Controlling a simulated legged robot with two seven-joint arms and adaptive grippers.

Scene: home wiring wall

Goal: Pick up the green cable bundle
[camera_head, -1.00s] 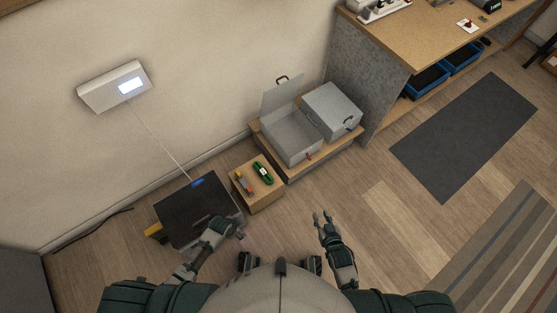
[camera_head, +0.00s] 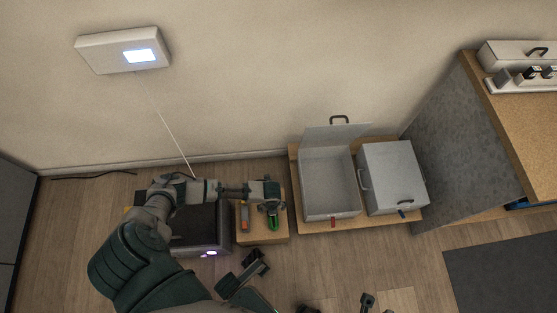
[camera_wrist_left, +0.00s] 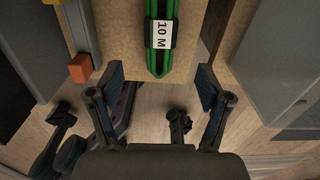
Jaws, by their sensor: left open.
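The green cable bundle (camera_head: 273,217) lies on a small wooden stand (camera_head: 262,238). In the left wrist view the bundle (camera_wrist_left: 164,62) shows a white "10 M" label on a dark band. My left gripper (camera_head: 270,195) is over the stand at the bundle's far end and partly hides it in the head view. In the left wrist view its two fingers (camera_wrist_left: 160,80) are spread, with the bundle between and beyond them and nothing held. My right gripper (camera_head: 379,305) only shows its tips at the bottom edge, apart and empty.
An orange and grey item (camera_head: 244,216) lies left of the bundle on the stand. A black box (camera_head: 205,240) stands left of it. An open grey box (camera_head: 328,185) and a shut one (camera_head: 392,175) stand to the right. A white panel (camera_head: 105,55) is on the wall.

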